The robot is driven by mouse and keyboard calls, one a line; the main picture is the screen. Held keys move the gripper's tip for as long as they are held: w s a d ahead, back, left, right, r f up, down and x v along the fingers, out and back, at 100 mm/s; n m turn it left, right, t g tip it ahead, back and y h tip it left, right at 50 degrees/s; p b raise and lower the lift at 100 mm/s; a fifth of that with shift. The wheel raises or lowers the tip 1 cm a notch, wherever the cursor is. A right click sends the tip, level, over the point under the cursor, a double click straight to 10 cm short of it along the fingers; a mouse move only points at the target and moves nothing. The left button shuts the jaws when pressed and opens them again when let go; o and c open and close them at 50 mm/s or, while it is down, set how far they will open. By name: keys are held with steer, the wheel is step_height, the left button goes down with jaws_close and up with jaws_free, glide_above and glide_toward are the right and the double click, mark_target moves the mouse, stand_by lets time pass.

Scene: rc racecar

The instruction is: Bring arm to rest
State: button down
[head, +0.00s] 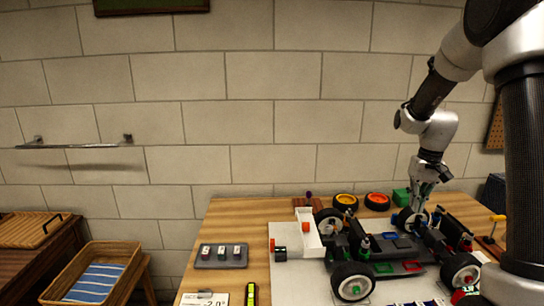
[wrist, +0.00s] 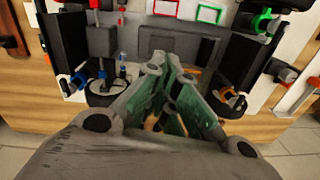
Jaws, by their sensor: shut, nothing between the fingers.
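My arm reaches down from the upper right in the head view. My gripper (head: 424,190) is shut and empty, pointing down over the far side of the RC racecar. In the wrist view my gripper (wrist: 160,65) has its fingers together just above the car's dark chassis (wrist: 180,45). The racecar (head: 390,250) stands on a white board on the wooden table, with black wheels and red, green and blue parts. I cannot tell whether the fingertips touch the car.
A grey tray with several small blocks (head: 221,256) lies left of the car. Two orange-rimmed wheels (head: 360,201) and a green block (head: 401,197) lie at the back of the table. A wicker basket (head: 95,275) stands at the left. The wall behind is clear above the table.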

steer(key=s+a+r+t, duration=0.1)
steer(key=s+a+r, duration=0.1)
steer(key=s+r, duration=0.3)
steer(key=s+a+r+n+t, duration=0.1)
steer(key=s+r, duration=0.4)
steer(key=s, duration=0.8)
steer(key=s+a+r+t, duration=0.2)
steer(key=s+a+r, duration=0.1)
steer(key=s, duration=0.6)
steer(key=shift+a+r+h, duration=0.3)
steer(key=shift+a+r, duration=0.1)
steer(key=shift+r, duration=0.5)
steer(key=shift+a, duration=0.1)
